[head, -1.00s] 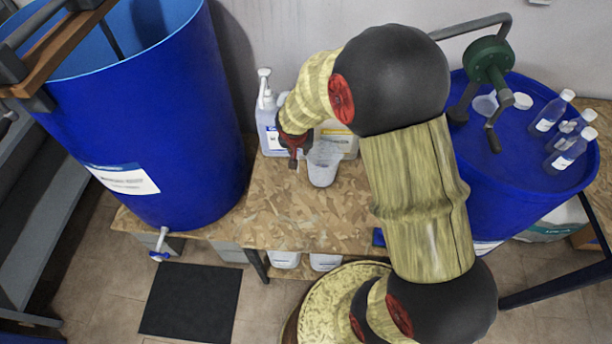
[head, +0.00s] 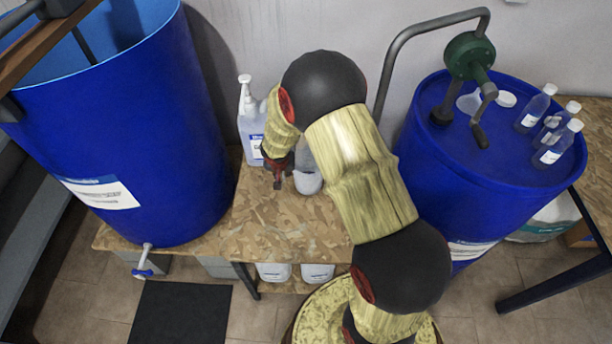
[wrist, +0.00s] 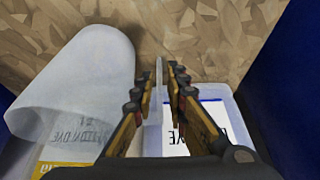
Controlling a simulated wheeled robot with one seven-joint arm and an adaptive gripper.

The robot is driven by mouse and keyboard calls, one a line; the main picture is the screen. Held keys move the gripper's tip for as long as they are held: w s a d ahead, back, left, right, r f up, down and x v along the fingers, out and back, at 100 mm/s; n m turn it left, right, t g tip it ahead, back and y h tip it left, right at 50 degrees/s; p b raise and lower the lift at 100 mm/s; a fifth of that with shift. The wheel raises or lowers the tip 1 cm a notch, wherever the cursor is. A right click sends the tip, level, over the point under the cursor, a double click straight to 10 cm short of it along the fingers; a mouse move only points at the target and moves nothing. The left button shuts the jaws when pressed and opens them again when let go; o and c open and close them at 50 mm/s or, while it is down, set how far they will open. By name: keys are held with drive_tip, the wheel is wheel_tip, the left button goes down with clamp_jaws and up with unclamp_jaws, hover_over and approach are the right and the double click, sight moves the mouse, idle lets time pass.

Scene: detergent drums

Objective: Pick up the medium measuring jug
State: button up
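A translucent measuring jug (head: 308,182) stands on the chipboard table, partly hidden by my arm in the head view. In the wrist view it is the large pale shape (wrist: 92,75) on the left. My gripper (head: 279,176) is low over the table, just left of the jug in the head view. In the wrist view its fingers (wrist: 163,88) are apart, with a narrow gap between them. A thin translucent strip shows in that gap; I cannot tell whether it is the jug's handle. No grip on the jug is visible.
White containers (wrist: 212,108) stand close by, one a pump bottle (head: 250,125). A large blue drum (head: 120,130) is on the left. Another blue drum (head: 480,150), with a hand pump and small bottles on it, is on the right. The table front (head: 265,225) is clear.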

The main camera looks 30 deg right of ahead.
drive_tip(key=x, duration=0.2)
drive_tip(key=shift+w+d+f+b, duration=0.1)
drive_tip(key=shift+d+f+b, duration=0.05)
drive_tip(key=shift+f+b, duration=0.25)
drive_tip(key=shift+r, duration=0.1)
clamp_jaws()
drive_tip(key=shift+r, duration=0.15)
idle(0.5)
